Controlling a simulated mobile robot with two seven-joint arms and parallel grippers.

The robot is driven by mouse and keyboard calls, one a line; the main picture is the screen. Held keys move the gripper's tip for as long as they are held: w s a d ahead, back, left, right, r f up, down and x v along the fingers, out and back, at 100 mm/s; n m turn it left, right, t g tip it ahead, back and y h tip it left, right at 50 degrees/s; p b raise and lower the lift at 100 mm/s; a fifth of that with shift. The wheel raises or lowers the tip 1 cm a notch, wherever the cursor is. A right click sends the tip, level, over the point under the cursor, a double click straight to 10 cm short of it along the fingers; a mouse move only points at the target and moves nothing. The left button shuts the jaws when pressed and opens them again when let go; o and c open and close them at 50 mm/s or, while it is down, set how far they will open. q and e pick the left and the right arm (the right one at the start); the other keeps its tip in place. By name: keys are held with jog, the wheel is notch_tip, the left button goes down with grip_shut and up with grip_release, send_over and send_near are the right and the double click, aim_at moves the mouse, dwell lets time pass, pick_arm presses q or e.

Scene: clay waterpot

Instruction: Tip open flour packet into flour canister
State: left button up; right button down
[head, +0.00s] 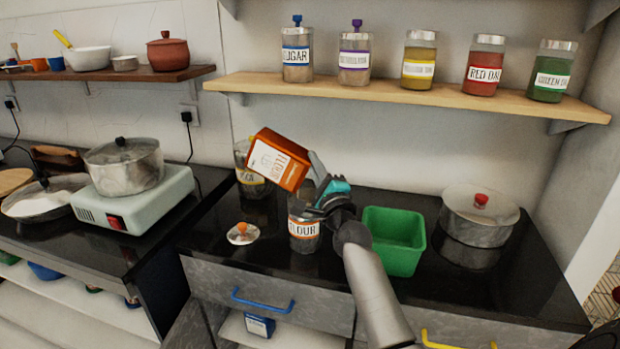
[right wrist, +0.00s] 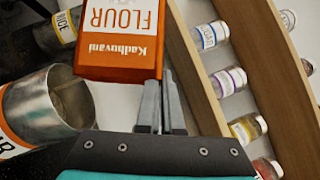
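The orange and white flour packet (head: 278,160) is tilted in the air above and slightly left of the flour canister (head: 304,228). My right gripper (head: 317,170) is shut on the packet's right side. In the right wrist view the packet (right wrist: 120,35) has its printing upside down, and the fingers (right wrist: 163,103) meet its edge. The canister is clear with an orange-banded FLOUR label and stands open. In the right wrist view its mouth (right wrist: 25,105) is left of and below the packet. No falling flour shows. The packet's opening is not clear. My left gripper is out of view.
The canister's lid (head: 242,234) with an orange knob lies left of the canister. A labelled jar (head: 252,184) stands behind the packet. A green bin (head: 395,240) is close on the right, with a lidded pot (head: 479,216) beyond. Jars line the shelf (head: 400,91) above.

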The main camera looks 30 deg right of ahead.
pick_arm(q)
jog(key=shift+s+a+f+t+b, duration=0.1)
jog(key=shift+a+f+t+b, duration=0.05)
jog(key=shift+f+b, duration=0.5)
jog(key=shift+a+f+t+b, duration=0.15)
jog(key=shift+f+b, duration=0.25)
jog(key=shift+b, duration=0.4)
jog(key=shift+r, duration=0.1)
